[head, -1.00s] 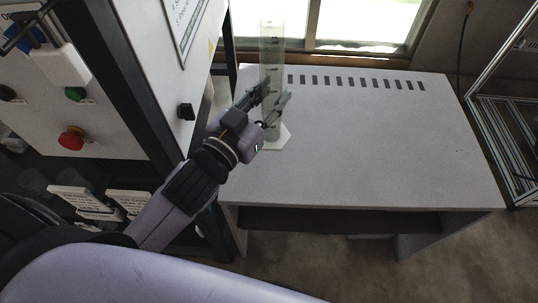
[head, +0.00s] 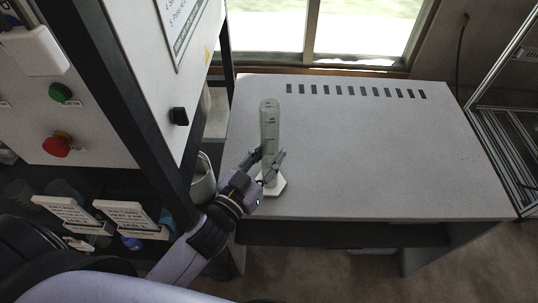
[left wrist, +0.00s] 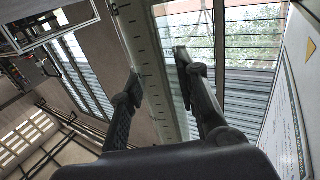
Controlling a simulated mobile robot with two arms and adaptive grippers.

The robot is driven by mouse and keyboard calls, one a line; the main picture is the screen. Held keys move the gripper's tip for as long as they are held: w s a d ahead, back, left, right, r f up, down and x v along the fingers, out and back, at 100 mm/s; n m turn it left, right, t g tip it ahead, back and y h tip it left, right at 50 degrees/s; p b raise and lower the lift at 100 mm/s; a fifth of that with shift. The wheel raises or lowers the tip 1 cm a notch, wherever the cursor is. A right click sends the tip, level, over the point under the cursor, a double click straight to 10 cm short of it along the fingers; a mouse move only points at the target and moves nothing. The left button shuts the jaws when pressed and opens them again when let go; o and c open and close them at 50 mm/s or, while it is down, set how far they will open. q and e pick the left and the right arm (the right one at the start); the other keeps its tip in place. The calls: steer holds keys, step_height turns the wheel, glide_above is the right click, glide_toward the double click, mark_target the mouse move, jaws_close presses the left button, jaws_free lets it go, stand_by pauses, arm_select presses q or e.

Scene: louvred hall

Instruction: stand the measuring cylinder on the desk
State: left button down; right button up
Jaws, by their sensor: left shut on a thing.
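The measuring cylinder (head: 269,128) is a clear greenish graduated tube with a pale hexagonal base (head: 274,188). It looks upright at the left part of the grey desk (head: 370,150). The base appears at the desk top, but I cannot tell whether it touches. My left gripper (head: 270,163) is shut on the cylinder's lower part, just above the base. In the left wrist view the cylinder (left wrist: 150,70) runs between the two fingers (left wrist: 158,85). My right gripper is not in view.
A cabinet with a dark post (head: 135,100), a red button (head: 57,146) and a green button (head: 60,92) stands close on the left. A pale bin (head: 203,180) sits between it and the desk. The desk's middle and right are clear. A metal frame (head: 510,120) stands at right.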

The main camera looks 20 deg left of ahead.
arm_select(q)
steer(key=c, duration=1.3)
jaws_free()
steer(key=shift+f, duration=0.1)
steer(key=shift+o, duration=0.4)
steer(key=shift+r, duration=0.25)
steer(key=b+v, duration=0.2)
steer(key=v, duration=1)
steer(key=shift+f, duration=0.15)
